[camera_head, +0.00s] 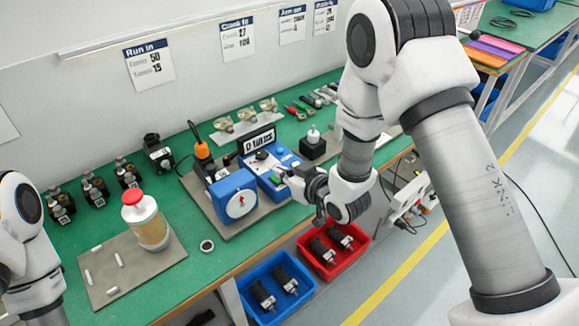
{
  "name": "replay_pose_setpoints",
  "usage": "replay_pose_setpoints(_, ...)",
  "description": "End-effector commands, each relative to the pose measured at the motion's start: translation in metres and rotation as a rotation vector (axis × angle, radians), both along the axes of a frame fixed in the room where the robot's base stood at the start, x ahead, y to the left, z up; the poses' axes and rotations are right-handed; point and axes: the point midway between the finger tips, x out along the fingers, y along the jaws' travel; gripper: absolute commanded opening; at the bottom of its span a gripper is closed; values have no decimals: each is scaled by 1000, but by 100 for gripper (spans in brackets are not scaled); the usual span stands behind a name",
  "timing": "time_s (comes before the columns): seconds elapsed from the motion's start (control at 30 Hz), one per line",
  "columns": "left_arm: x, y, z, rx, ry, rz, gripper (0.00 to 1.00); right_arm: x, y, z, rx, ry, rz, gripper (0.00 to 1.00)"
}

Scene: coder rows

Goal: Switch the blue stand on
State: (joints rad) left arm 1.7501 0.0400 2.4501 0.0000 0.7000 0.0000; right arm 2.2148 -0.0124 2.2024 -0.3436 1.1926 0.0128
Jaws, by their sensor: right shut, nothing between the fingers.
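The blue stand (272,187) sits on a grey board on the green bench. It has a dark display (259,141) at its back, a round black knob on top and small controls on its front part. A blue box with a white dial (233,197) stands at its left. My right gripper (282,172) is shut and empty, with its fingertips at the right front part of the stand. I cannot tell whether they touch it, and the gripper hides part of the controls. My left arm shows at the left edge, but its gripper is outside the view.
An orange-handled tool (201,147) stands behind the dial box. A jar with a red knob (146,222) stands on a grey mat at the left. A black block (313,147) is right of the stand. Red (325,259) and blue (262,300) bins with dark parts sit below the bench's front edge.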

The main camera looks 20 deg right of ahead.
Motion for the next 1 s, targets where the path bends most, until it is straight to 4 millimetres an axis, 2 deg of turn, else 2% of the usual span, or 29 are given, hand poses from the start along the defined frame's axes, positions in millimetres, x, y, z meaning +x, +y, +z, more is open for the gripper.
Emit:
replay_pose_setpoints(0.13, 0, 0, 1, 0, 0, 0, 49, -2, -1, -13, 1, 0, -1, 0)
replay_pose_setpoints(0.43, 0, 0, 0, 0, 0, 0, 49, -2, -1, -14, -1, -2, -1, 0)
replay_pose_setpoints(0.57, 0, 0, -11, 0, 0, 0, 49, -4, -2, -27, 0, -1, -1, 0)
replay_pose_setpoints(0.6, 0, 0, -6, 0, 1, 0, 49, -3, -2, -21, 0, -3, -1, 0)
replay_pose_setpoints(0.83, 0, 0, -3, 0, 0, 0, 49, -4, -2, -20, 0, 0, -1, 0)
replay_pose_setpoints(1.0, 0, 0, 4, 0, 0, 0, 49, -4, -2, -11, -1, 0, -1, 0)
